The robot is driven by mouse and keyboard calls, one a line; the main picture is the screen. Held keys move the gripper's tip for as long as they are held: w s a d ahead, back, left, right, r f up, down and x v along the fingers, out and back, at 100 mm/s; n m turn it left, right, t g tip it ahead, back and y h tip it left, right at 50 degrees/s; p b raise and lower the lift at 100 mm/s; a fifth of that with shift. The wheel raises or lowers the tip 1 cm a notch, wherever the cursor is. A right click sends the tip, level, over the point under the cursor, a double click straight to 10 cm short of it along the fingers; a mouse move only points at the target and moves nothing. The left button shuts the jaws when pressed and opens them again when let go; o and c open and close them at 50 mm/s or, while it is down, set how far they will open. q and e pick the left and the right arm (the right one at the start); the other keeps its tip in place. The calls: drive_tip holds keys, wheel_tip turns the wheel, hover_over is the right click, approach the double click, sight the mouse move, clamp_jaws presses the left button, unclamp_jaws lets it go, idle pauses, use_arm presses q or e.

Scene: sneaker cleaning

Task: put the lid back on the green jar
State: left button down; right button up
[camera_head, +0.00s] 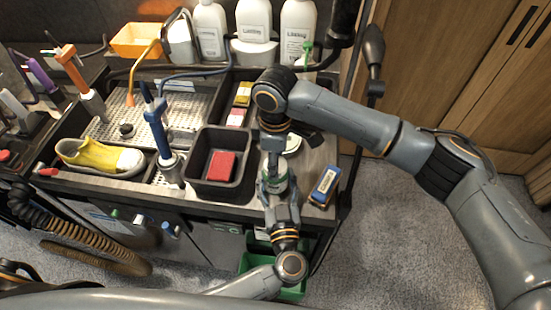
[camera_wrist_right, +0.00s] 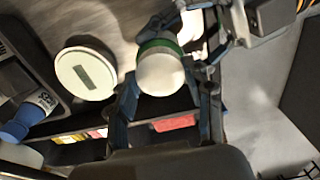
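The green jar (camera_head: 275,181) is low at the table's front edge in the head view. It also shows in the right wrist view as a green band (camera_wrist_right: 158,45) behind a rounded white top (camera_wrist_right: 161,73). My left gripper (camera_head: 278,192) comes up from below and is shut around the jar. My right gripper (camera_wrist_right: 166,88) is just above the jar, its two fingers on either side of the white top. I cannot tell whether they touch it, or whether this white part is a separate lid. A round pale disc with a dark label (camera_wrist_right: 86,70) lies on the table beside the jar.
A black bin with a red block (camera_head: 221,166) stands left of the jar. A blue and orange box (camera_head: 325,185) lies to the right, near the table corner. White bottles (camera_head: 254,20) line the back. A yellow sneaker (camera_head: 98,157) lies at the left.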

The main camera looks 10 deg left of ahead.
drive_tip(key=o, duration=1.4)
drive_tip(key=shift+c, duration=0.2)
wheel_tip(320, 180, up, 12)
use_arm(q)
drive_tip(key=shift+c, duration=1.5)
unclamp_jaws()
drive_tip(key=v, duration=1.2)
